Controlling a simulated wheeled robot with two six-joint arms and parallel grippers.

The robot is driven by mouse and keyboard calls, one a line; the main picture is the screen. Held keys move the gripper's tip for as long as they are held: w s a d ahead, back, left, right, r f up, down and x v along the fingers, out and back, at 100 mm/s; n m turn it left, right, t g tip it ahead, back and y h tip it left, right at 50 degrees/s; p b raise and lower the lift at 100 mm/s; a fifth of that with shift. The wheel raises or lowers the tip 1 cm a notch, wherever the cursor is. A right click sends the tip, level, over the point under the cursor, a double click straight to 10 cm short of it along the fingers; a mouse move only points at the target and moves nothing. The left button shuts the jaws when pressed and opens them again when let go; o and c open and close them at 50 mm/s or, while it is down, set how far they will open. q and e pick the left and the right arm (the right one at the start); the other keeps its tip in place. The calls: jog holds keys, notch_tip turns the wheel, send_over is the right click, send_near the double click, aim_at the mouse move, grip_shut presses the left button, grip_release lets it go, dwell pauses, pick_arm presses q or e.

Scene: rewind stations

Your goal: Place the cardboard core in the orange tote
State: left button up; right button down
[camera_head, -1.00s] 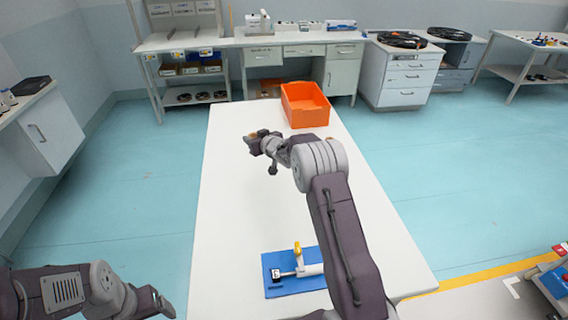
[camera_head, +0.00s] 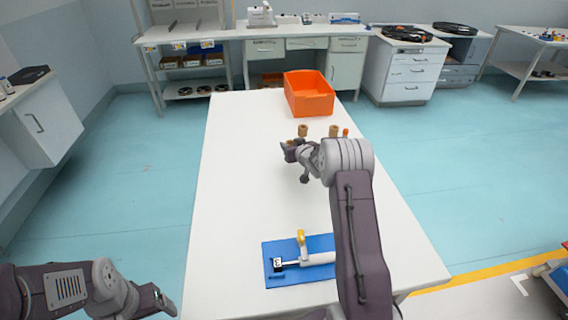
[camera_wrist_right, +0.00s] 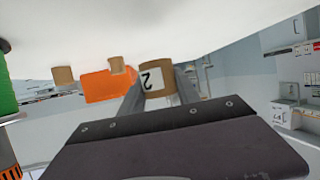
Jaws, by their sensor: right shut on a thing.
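The orange tote (camera_head: 310,105) stands on the far end of the white table and shows upside down in the right wrist view (camera_wrist_right: 108,88). My right gripper (camera_head: 287,149) is above the table, in front of the tote and a little left of it. In the wrist view it is shut on a cardboard core (camera_wrist_right: 153,80) marked "2". In the head view this core is mostly hidden by the gripper. Two more brown cores (camera_head: 303,130) (camera_head: 335,131) stand beyond the gripper. My left gripper (camera_head: 160,302) is at the lower left, its jaw opening unclear.
A blue board (camera_head: 290,270) with a yellow-handled tool lies on the near part of the white table (camera_head: 235,200). A small orange-topped thing (camera_head: 346,133) is beside the right core. A green cylinder (camera_wrist_right: 6,95) shows at the wrist view's left edge. The table's left side is clear.

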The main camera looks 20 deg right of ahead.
aim_at(283, 165)
jog(key=a+f, duration=0.1)
jog(key=a, duration=0.2)
jog(key=shift+f, duration=0.35)
jog(key=shift+d+f+b, duration=0.1)
jog(key=shift+f+b, duration=0.25)
jog(key=shift+f, duration=1.7)
jog(key=shift+f, duration=0.1)
jog(key=c, duration=0.9)
grip_release()
